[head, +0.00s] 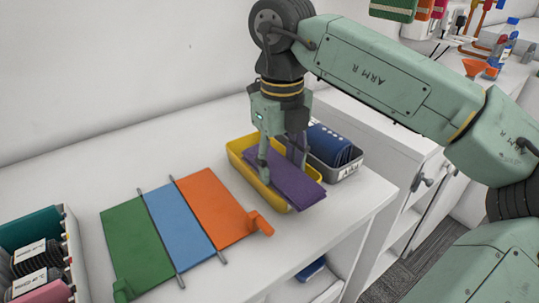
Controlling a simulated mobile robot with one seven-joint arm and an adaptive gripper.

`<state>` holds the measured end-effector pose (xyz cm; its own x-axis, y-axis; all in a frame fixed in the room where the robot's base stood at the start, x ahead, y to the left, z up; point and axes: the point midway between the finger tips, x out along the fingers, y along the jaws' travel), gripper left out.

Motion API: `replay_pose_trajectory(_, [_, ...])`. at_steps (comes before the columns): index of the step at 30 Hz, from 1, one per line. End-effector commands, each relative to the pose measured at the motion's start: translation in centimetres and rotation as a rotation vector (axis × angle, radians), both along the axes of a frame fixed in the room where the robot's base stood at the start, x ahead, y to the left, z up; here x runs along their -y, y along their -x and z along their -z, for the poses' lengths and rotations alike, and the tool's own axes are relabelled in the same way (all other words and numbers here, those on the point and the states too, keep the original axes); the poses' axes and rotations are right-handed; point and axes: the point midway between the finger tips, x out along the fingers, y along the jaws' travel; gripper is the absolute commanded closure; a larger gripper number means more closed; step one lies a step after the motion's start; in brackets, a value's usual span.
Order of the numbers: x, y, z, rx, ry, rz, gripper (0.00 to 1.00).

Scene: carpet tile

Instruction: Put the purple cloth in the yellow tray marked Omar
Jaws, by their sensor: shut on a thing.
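The purple cloth (288,181) is a folded flat strip. My gripper (282,165) points down and is shut on it. The yellow tray (236,148) stands on the white counter, under and around the cloth. The cloth slants across the tray, and its lower right end reaches over the tray's front right side. I cannot tell whether the cloth touches the tray's floor or rim. The gripper and cloth hide much of the tray's inside, and no name on the tray is readable.
A grey tray (352,168) with a dark blue cloth (330,144) stands right beside the yellow tray. Green, blue and orange panels (168,230) lie to the left. A bin with labelled items (38,255) is at the far left. The white counter's (345,205) right edge is close.

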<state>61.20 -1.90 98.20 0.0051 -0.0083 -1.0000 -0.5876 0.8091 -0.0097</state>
Motion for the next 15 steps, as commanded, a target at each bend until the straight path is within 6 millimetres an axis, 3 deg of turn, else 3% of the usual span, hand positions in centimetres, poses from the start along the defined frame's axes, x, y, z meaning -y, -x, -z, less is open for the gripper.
replay_pose_trajectory(3, [-1.0, -2.5, 0.0, -0.002, -0.003, -0.003, 0.81])
replay_pose_trajectory(6, [-1.5, -3.8, 0.3, -0.001, -0.004, -0.002, 0.81])
replay_pose_trajectory(15, [-2.0, -5.2, 0.5, 0.000, -0.004, -0.001, 0.81])
